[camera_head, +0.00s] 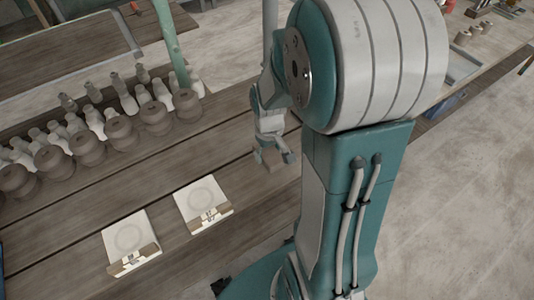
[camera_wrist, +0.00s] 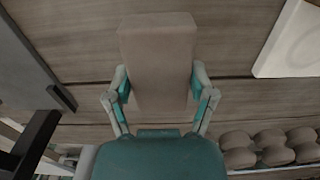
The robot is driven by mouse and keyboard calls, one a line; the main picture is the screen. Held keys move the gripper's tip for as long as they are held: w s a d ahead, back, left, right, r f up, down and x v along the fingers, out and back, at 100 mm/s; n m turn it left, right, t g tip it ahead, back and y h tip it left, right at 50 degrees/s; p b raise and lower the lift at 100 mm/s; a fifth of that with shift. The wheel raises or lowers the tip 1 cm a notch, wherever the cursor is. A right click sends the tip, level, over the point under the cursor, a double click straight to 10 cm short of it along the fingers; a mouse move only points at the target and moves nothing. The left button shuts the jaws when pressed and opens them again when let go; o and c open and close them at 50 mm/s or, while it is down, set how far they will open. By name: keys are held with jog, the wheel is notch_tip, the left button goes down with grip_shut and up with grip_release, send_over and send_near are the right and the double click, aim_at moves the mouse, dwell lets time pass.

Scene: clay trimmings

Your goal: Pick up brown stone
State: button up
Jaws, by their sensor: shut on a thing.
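The brown stone (camera_wrist: 158,50) is a plain grey-brown block. In the wrist view it lies between the two fingers of my gripper (camera_wrist: 160,92), which touch it on both sides. In the head view my gripper (camera_head: 275,156) hangs over the wooden table, and the stone (camera_head: 268,160) shows as a small brown block at the fingertips. My gripper is shut on the stone. I cannot tell whether the stone is clear of the table or resting on it.
Two white square plates (camera_head: 128,236) (camera_head: 203,204) with brown edge strips lie on the table (camera_head: 60,225) left of my gripper. Several brown rounded pots (camera_head: 88,148) and pale bottle-like pieces stand in rows behind them. A green post (camera_head: 170,40) rises at the back.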

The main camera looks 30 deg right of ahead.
aim_at(270, 160)
jog(key=s+r, duration=0.1)
jog(key=s+a+r, duration=0.1)
jog(key=r, duration=0.1)
jog(key=shift+s+r, duration=0.1)
jog(key=shift+s, duration=0.05)
jog(key=s+a+r, duration=0.3)
jog(key=s, duration=0.5)
jog(key=shift+a+r, duration=0.25)
jog(key=o, duration=0.6)
jog(key=shift+c, duration=1.4)
